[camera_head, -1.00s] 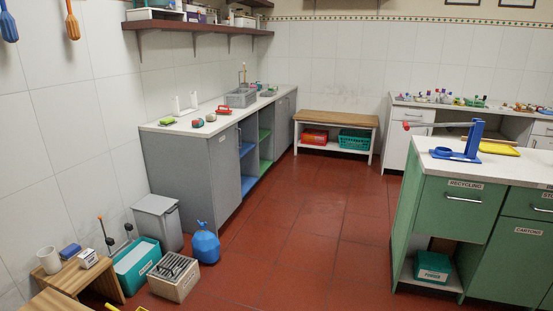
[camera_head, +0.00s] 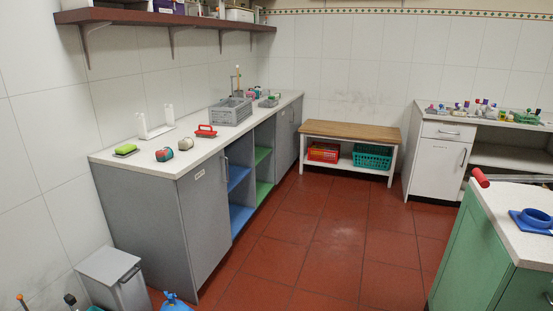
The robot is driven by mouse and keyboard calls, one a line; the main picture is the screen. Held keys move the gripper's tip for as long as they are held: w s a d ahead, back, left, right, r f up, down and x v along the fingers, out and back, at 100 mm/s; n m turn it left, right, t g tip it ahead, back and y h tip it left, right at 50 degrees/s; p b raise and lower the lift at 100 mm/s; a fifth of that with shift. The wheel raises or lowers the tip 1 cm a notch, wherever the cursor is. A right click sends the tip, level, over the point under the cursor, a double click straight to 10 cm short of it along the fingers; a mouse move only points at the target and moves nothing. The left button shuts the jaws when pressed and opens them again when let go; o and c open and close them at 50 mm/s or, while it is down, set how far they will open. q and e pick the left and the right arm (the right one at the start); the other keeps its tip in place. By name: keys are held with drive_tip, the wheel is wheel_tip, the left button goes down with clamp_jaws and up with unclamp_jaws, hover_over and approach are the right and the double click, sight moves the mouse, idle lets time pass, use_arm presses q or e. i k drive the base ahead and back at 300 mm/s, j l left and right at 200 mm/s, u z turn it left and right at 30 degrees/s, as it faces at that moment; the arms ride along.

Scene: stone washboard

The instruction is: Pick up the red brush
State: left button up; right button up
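A small red object with a raised handle, which looks like the red brush (camera_head: 206,131), lies on the white countertop (camera_head: 140,151) of the grey cabinet along the left wall. It sits near the counter's front edge, in front of a grey crate (camera_head: 230,112). It is small in view, so its bristles cannot be made out. Neither of my grippers is in view.
A green cabinet (camera_head: 487,250) is at right. Red floor (camera_head: 310,250) between is clear.

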sight(211, 134)
drive_tip(key=i, duration=1.25)
drive_tip(key=i+u, duration=0.45)
drive_tip(key=i+l+u, duration=0.25)
drive_tip(key=u, duration=0.25)
drive_tip(key=i+l, duration=0.05)
drive_tip(key=i, duration=0.05)
